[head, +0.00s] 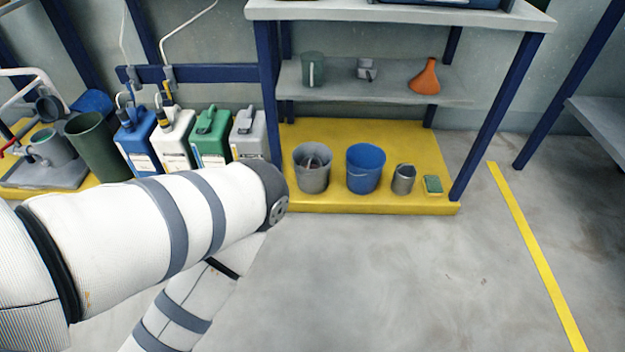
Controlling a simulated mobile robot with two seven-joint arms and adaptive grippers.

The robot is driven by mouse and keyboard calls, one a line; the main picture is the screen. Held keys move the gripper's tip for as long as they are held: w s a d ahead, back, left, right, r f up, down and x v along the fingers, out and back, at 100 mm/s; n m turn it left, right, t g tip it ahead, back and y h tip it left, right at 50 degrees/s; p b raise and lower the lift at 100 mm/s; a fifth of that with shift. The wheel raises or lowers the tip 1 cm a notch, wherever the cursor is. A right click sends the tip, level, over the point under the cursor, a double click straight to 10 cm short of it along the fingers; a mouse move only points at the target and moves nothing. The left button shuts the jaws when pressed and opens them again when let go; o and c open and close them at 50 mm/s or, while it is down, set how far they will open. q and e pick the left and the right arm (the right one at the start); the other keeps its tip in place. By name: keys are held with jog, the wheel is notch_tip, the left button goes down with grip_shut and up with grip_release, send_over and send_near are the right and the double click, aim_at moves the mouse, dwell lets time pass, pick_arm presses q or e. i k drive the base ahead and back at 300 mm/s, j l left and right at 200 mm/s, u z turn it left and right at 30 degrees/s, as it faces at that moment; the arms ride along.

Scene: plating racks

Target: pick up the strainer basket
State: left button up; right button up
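The strainer basket is hard to single out at this size. A small grey metal cylinder (403,180) stands upright on the yellow base of the rack, right of a blue bucket, and may be it; I cannot make out any mesh or holes. My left arm comes in from the left and bends at its elbow in front of the containers. Its lower part runs down out of the bottom edge, so my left gripper is not visible. My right arm and gripper are not in the picture.
The rack's yellow base (375,206) also holds a grey bucket (313,182), the blue bucket (363,175) and a green box (432,184). Several jugs stand left. The floor (400,280) in front is clear.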

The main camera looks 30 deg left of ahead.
aim_at(404, 178)
jog(key=j+u, duration=0.15)
jog(key=u, duration=0.3)
jog(key=j+u, duration=0.15)
jog(key=u, duration=0.25)
jog(key=j+u, duration=0.15)
jog(key=u, duration=0.3)
jog(key=i+j+u, duration=0.1)
jog(key=u, duration=0.3)
jog(key=i+j+u, duration=0.1)
jog(key=u, duration=0.35)
jog(key=i+j+u, duration=0.1)
jog(key=u, duration=0.3)
jog(key=z, duration=2.55)
jog(key=i+u, duration=0.2)
jog(key=i, duration=0.45)
jog(key=i+l+u, duration=0.2)
jog(key=i, duration=0.45)
